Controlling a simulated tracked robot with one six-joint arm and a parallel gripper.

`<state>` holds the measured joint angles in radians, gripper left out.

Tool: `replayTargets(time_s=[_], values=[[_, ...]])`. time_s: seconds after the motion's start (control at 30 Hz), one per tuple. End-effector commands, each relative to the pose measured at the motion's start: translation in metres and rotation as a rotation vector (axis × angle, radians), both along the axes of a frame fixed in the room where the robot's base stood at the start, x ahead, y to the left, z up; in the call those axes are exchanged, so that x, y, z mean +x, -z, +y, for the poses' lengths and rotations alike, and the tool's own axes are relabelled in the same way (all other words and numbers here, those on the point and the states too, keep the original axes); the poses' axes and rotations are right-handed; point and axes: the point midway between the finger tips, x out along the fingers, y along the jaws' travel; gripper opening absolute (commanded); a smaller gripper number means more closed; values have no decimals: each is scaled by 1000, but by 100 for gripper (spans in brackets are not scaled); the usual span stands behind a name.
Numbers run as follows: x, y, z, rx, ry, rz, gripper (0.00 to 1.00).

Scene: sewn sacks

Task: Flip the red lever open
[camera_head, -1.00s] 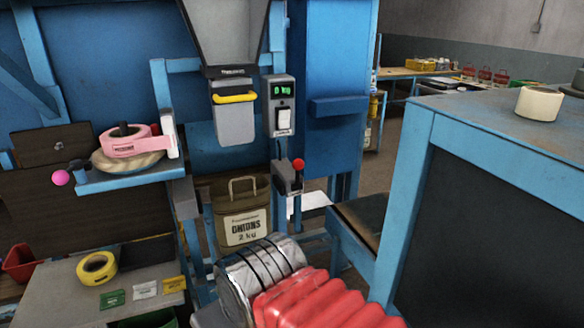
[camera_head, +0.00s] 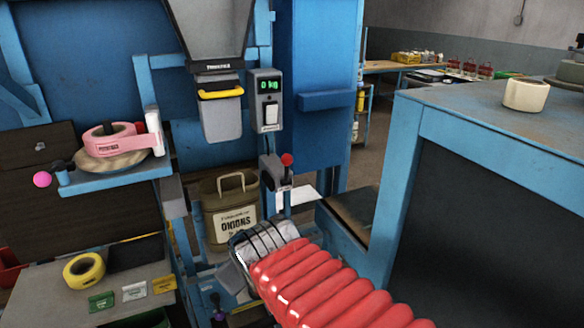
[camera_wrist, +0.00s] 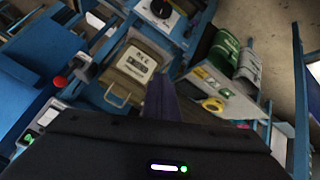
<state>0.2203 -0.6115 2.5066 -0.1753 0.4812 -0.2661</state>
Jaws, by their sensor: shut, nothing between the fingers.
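In the wrist view the red knob (camera_wrist: 60,81) is at the left, clear of my gripper. My gripper (camera_wrist: 160,82) shows as a dark purple finger shape pointing up the picture, shut and empty, apart from the lever. In the head view my red ribbed arm reaches in from the lower right, below the lever; it hides most of my gripper.
An olive ONIONS container (camera_head: 230,222) with a handle stands below the lever. A blue-framed bench (camera_head: 408,130) closes off the right. A shelf with pink tape (camera_head: 110,140) is at the left.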

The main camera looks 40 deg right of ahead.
Motion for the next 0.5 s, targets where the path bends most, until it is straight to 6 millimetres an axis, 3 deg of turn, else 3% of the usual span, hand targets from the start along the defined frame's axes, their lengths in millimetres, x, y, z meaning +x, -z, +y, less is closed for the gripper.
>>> replayTargets(time_s=[0.03,0.2,0.5], values=[[9,-1,-19,-59,-8,-21,0],[35,-12,-72,-278,-75,-91,0],[58,-29,-149,-660,-219,-168,0]])
